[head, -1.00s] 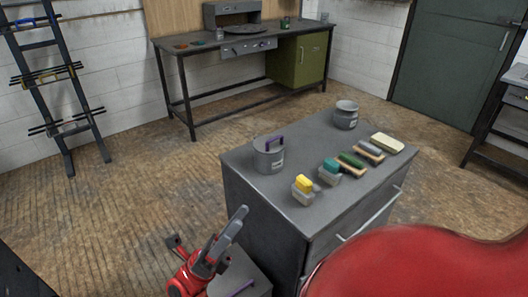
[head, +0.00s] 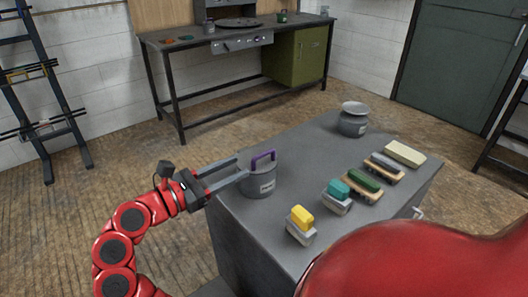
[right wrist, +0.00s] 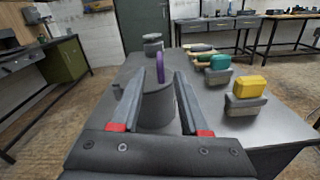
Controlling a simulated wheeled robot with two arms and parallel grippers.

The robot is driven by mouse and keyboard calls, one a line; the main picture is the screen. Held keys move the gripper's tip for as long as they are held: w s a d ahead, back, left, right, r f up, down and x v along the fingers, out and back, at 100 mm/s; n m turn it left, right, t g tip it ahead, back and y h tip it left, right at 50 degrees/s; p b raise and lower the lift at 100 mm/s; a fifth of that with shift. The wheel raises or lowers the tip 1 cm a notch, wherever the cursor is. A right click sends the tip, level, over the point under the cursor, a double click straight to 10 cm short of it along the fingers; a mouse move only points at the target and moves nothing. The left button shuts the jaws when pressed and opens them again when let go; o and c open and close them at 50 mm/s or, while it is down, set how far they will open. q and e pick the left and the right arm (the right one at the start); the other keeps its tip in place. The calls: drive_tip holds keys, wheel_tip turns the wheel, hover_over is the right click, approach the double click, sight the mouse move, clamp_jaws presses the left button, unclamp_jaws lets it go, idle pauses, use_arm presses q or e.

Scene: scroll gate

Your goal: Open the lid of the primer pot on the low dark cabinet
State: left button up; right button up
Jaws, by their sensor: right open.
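A grey pot (head: 262,186) with a pale label stands upright near the left end of the low dark cabinet (head: 262,232). A purple loop handle (head: 263,156) stands up on its closed lid. The label is too small to read. My right gripper (head: 243,170) is open and empty at the pot's left side, its fingertips near lid height. In the right wrist view the pot (right wrist: 157,108) and its purple handle (right wrist: 160,66) appear between the two open fingers (right wrist: 165,71). I cannot tell whether a finger touches the pot. My left gripper is not in view.
A second grey pot (head: 353,122) stands at the cabinet's back. Yellow (head: 301,217), teal (head: 338,190) and green (head: 364,179) blocks or brushes and a cream block (head: 404,153) lie along the right side. A workbench (head: 230,40) stands behind, with open floor between.

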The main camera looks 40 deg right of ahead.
sight(254, 159)
drive_tip(key=d, duration=0.6)
drive_tip(key=s+d, duration=0.1)
drive_tip(key=d, duration=0.2)
drive_tip(key=shift+p, duration=0.4)
clamp_jaws()
idle(0.8)
